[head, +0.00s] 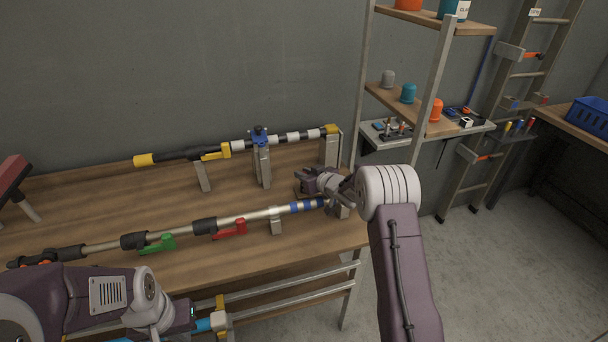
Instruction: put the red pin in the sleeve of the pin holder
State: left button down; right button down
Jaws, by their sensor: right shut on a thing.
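My right gripper (325,186) is shut at the right end of the lower striped pole (272,212), over the table's right part. The thing between its jaws is hidden, and I cannot tell whether it is the red pin. A red part (230,229) sits under the middle of the lower pole, with a green part (157,244) further left. I cannot make out a pin holder sleeve for sure. A dark base (303,192) lies by the gripper, partly covered.
An upper pole (270,142) in yellow, black and white rests on grey stands at the back of the wooden table (110,205). A blue clamp (260,136) grips it. A shelf rack (430,118) with cups stands behind my right arm. Bare tabletop lies between the poles.

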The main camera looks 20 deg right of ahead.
jog(key=shift+f, duration=0.6)
jog(key=c, duration=1.3)
grip_release()
jog(key=shift+r, duration=0.85)
jog(key=v, duration=1.2)
jog(key=shift+f, duration=0.1)
